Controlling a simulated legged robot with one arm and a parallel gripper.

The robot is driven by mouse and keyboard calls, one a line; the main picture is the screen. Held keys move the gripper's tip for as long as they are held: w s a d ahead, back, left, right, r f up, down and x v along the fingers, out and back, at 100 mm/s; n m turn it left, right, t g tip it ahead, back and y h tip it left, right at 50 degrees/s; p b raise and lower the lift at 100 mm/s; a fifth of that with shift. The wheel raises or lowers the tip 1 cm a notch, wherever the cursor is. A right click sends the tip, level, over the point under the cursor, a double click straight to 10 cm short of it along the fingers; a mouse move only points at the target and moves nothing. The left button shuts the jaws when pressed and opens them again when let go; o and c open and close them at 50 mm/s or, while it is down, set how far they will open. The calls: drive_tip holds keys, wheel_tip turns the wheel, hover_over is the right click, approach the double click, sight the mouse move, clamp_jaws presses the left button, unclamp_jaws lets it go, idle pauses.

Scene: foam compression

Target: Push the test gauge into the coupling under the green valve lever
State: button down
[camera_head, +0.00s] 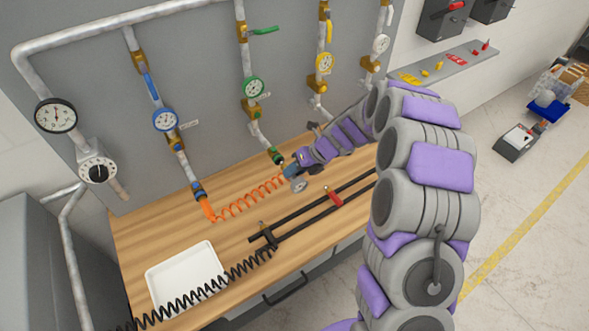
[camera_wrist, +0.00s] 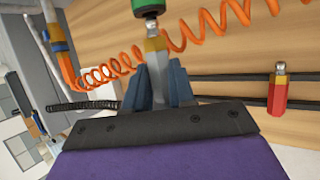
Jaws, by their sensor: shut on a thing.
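The green valve lever (camera_head: 264,31) is on the pipe with the green-ringed gauge (camera_head: 253,87). That pipe ends low at a green coupling (camera_head: 276,157), which also shows at the top of the wrist view (camera_wrist: 146,7). My gripper (camera_head: 290,172) is just below this coupling. In the wrist view my gripper (camera_wrist: 157,88) is shut on the test gauge, whose metal fitting (camera_wrist: 156,60) stands up between the blue fingers. Its nipple points at the coupling's mouth, very close; I cannot tell whether it has entered. Its dial (camera_head: 299,183) is small and unclear in the head view.
An orange coiled hose (camera_head: 250,198) runs from the blue-lever pipe's coupling towards my gripper, passing behind the fitting. A dark rail (camera_head: 300,217) holds a red fitting (camera_head: 336,199), also in the wrist view (camera_wrist: 280,88). A white tray (camera_head: 187,272) sits front left.

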drive_tip(key=shift+w+a+p, duration=0.35)
drive_tip(key=shift+w+p, duration=0.2)
drive_tip(key=shift+p, duration=0.5)
idle(0.4)
drive_tip(key=shift+p, duration=0.75)
idle(0.5)
drive_tip(key=shift+w+a+r+p, duration=0.1)
drive_tip(key=shift+w+a+p, duration=0.2)
drive_tip(key=shift+w+p, duration=0.25)
idle(0.6)
drive_tip(key=shift+s, duration=0.1)
drive_tip(key=c, duration=0.9)
unclamp_jaws()
drive_tip(key=shift+o, duration=0.2)
drive_tip(key=p+v, duration=0.1)
drive_tip(key=v, duration=1.6)
drive_tip(key=shift+r, duration=0.1)
